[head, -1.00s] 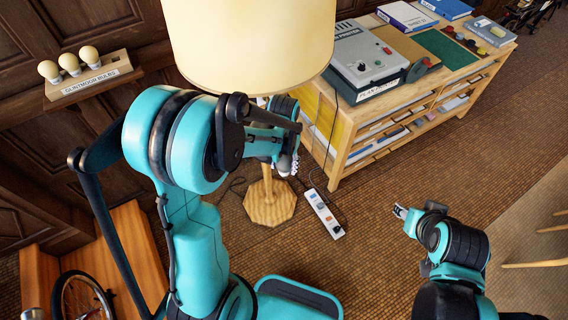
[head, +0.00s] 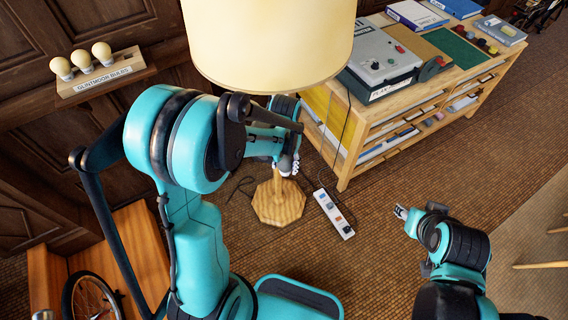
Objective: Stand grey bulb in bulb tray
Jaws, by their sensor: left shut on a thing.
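The bulb tray (head: 128,69) is a pale wooden holder labelled "Glintmoor Bulbs" on the left by the dark panelled wall. Several cream bulbs (head: 82,60) stand upright in its left part; its right end looks bare. My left gripper (head: 288,168) is in front of the lamp's post, below the shade, far to the right of the tray. It is shut on a small pale thing that looks like the grey bulb, mostly hidden by the fingers and arm. My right gripper (head: 400,212) is low over the floor at the right, away from everything; its finger gap is too small to judge.
A floor lamp with a cream shade (head: 268,40) and wooden base (head: 279,203) stands close to my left gripper. A power strip (head: 334,214) lies on the floor. A wooden shelf unit (head: 350,150) bears a grey printer (head: 375,58).

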